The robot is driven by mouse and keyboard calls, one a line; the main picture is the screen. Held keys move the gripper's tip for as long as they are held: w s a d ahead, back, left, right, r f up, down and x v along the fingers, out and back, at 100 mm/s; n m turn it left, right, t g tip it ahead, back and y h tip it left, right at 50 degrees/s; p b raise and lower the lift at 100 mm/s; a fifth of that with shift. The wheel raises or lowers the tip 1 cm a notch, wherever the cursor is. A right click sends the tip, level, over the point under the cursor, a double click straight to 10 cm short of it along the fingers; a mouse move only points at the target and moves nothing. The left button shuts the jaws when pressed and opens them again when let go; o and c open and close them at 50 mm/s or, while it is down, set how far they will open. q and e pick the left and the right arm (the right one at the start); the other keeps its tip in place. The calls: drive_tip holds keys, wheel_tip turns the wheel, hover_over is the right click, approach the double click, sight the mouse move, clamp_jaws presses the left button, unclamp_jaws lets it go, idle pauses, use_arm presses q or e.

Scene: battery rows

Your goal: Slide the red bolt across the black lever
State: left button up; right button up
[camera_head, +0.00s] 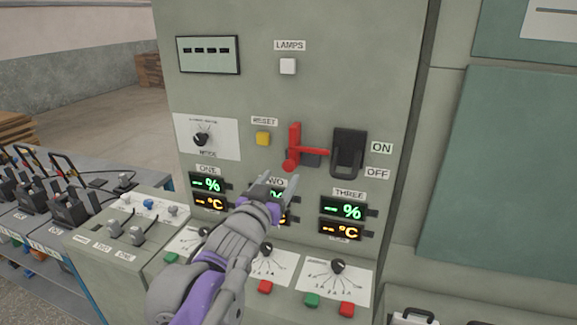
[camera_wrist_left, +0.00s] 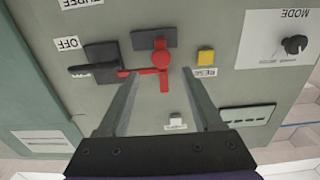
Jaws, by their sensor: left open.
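The red bolt (camera_head: 294,146) is on the grey cabinet front, with an upright bar, a round knob at its lower end and a rod pointing right. The black lever (camera_head: 348,152) is right of it, beside the ON and OFF labels. The rod's tip ends at the lever's left edge; I cannot tell if they touch. My left gripper (camera_head: 275,188) is open and empty, just below and in front of the bolt. In the left wrist view, which is upside down, the red bolt (camera_wrist_left: 160,60) shows between the two fingers (camera_wrist_left: 160,73) and the black lever (camera_wrist_left: 95,69) lies left.
A yellow reset button (camera_head: 263,138) is left of the bolt. Number displays (camera_head: 342,210) and dial panels (camera_head: 338,267) lie below. A mode knob (camera_head: 201,139) is farther left. A bench with black devices (camera_head: 70,205) stands at the left.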

sight(288, 166)
use_arm(q)
drive_tip(key=x, duration=0.7)
drive_tip(key=shift+w+f, duration=0.1)
drive_tip(key=shift+w, duration=0.25)
clamp_jaws()
idle(1.1)
